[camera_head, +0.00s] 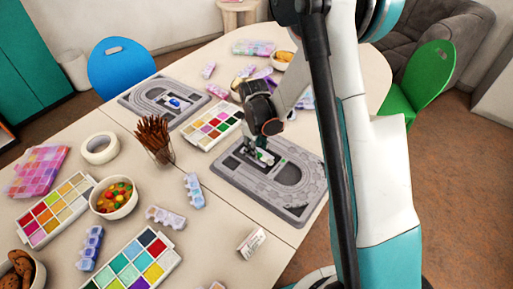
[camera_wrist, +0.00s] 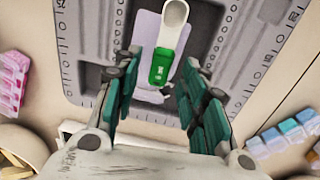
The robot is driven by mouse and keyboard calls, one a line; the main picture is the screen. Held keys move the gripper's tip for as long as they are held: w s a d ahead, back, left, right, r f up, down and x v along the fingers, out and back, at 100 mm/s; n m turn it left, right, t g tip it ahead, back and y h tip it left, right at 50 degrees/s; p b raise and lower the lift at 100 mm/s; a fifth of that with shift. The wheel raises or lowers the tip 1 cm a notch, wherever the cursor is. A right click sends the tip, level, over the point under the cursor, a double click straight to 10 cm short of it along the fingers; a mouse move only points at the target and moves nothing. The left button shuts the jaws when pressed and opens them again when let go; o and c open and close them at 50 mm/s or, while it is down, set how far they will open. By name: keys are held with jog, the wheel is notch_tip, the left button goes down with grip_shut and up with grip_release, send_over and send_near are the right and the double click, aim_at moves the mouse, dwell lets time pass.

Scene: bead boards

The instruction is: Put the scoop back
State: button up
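The scoop (camera_wrist: 166,58) has a white bowl and a green handle. In the wrist view it lies over a lilac patch on a grey bead board, handle end toward me. My gripper (camera_wrist: 160,72) is open, with one teal-padded finger on each side of the handle and a gap to both. In the head view my gripper (camera_head: 254,148) hangs low over the near grey bead board (camera_head: 292,208), and the scoop (camera_head: 265,157) shows small beside the fingers. I cannot tell the exact height of the fingers above it.
A second grey bead board (camera_head: 135,98) with a blue item on it lies farther back left. A colour palette (camera_head: 213,125), a cup of brown sticks (camera_head: 160,152) and a bowl of colourful beads (camera_head: 113,198) stand to the left. A small white card (camera_head: 251,243) lies in front.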

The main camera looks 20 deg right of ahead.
jog(key=s+r+m+t+p, duration=0.2)
jog(key=s+r, duration=0.3)
jog(key=r, duration=0.8)
jog(key=s+r+m+t+p, duration=0.1)
jog(key=s+r, duration=0.4)
jog(key=r, duration=0.8)
jog(key=s+r+m+t, duration=0.3)
jog(key=s+r+m, duration=0.1)
jog(key=s, duration=0.9)
jog(key=shift+r+t, duration=0.2)
jog(key=shift+t, duration=0.2)
jog(key=shift+a, duration=0.1)
